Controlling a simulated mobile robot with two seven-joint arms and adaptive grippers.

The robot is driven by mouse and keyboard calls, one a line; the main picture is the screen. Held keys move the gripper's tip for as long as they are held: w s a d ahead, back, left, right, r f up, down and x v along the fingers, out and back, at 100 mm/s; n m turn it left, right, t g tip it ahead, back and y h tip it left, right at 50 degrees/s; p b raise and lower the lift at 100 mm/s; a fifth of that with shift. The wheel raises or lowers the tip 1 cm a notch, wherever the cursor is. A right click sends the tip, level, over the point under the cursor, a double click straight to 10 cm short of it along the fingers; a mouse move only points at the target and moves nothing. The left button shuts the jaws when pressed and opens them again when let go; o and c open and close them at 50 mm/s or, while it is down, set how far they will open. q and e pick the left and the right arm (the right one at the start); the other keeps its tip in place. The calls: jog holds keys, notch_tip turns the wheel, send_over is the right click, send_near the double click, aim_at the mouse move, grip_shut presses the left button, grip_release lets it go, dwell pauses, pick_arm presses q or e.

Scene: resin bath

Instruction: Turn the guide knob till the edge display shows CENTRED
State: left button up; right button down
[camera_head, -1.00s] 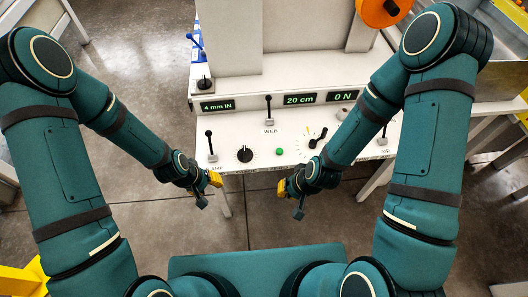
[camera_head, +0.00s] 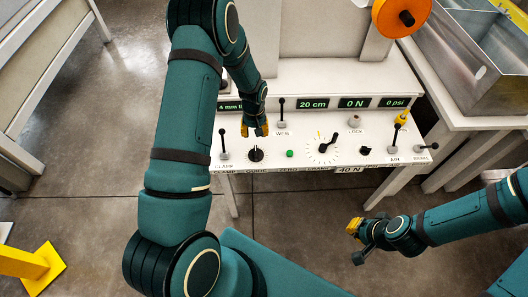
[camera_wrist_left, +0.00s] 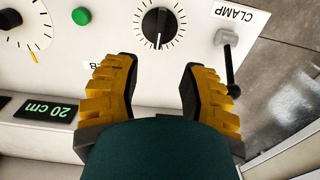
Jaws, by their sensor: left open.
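The guide knob (camera_head: 256,155) is a small black round knob with a tick dial on the white panel, right of the CLAMP lever. It also shows in the left wrist view (camera_wrist_left: 158,25), its pointer mark toward the gripper. The edge display (camera_head: 230,106) is partly hidden by my left arm; "4 mm" is readable. My left gripper (camera_head: 254,130) is open, just behind the knob and apart from it. In the left wrist view its yellow fingers (camera_wrist_left: 158,75) stand apart with nothing between them. My right gripper (camera_head: 354,227) is off the panel, over the floor; its jaw gap is unclear.
The CLAMP lever (camera_head: 223,144) stands left of the knob, the WEB lever (camera_head: 281,112) behind it. A green button (camera_head: 290,153) and a larger pointer dial (camera_head: 324,147) are to the right. Other displays read 20 cm (camera_head: 312,104), 0 N and 0 psi.

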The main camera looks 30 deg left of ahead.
aim_at(256, 151)
pick_arm(q)
notch_tip(256, 151, down, 13)
jog(key=shift+r+b, duration=0.1)
jog(key=shift+b, duration=0.5)
jog(key=shift+c, duration=0.4)
grip_shut()
